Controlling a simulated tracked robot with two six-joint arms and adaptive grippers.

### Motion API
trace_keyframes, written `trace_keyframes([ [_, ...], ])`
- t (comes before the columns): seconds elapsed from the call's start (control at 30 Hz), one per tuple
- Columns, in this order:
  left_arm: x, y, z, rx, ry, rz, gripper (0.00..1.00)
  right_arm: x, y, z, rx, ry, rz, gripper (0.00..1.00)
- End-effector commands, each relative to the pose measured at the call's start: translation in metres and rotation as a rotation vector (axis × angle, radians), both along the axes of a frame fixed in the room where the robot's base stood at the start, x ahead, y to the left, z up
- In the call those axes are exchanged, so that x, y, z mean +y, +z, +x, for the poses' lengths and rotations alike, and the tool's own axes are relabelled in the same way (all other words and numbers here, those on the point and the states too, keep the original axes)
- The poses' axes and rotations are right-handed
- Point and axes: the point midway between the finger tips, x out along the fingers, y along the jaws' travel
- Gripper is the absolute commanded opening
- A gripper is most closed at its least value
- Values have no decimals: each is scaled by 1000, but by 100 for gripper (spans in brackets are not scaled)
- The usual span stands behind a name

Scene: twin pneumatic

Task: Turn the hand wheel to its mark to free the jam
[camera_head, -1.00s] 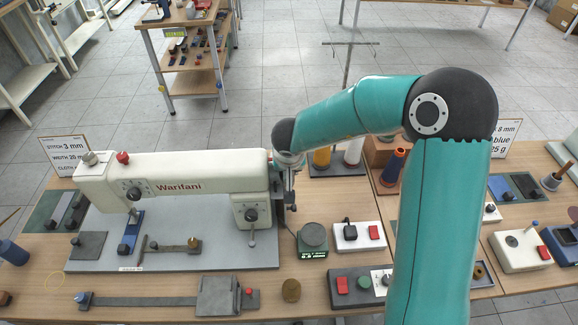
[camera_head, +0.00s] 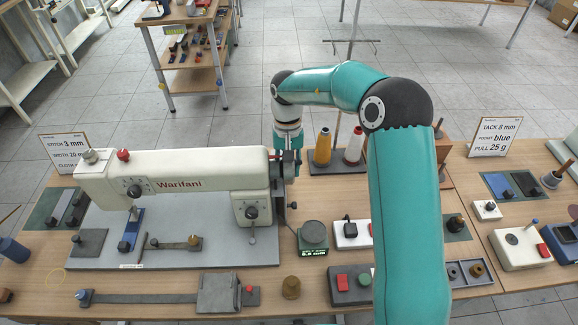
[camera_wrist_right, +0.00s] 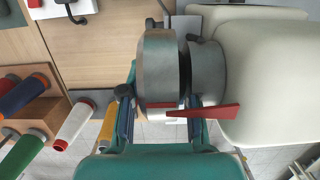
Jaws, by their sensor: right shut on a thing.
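The sewing machine (camera_head: 180,168) marked "Warifani" stands on a grey plate at the left. Its hand wheel (camera_wrist_right: 160,60) is a grey disc at the right end of the machine, largely covered by my gripper in the head view. A red pointer (camera_wrist_right: 208,111) reaches from the machine side across to the wheel rim. A small red patch (camera_wrist_right: 163,104) shows on the rim close to the pointer's tip. My right gripper (camera_wrist_right: 165,108) is shut on the hand wheel, one finger at each side; it also shows in the head view (camera_head: 288,165). My left gripper is out of view.
An orange spool (camera_head: 323,148) and a red spool (camera_head: 354,146) stand just behind my right gripper. My right arm hides part of the table.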

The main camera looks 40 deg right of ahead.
Motion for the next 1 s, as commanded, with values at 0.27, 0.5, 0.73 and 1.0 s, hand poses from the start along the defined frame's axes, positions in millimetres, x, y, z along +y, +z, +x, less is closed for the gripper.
trace_keyframes([
  [0.27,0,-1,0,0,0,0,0,0,-5,-2,22,1,8,0],
  [0.5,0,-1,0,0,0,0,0,0,-5,-3,23,1,6,39],
  [0.73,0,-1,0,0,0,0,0,0,-3,-1,17,1,6,42],
  [1.0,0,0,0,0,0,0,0,-1,10,2,14,1,5,42],
])
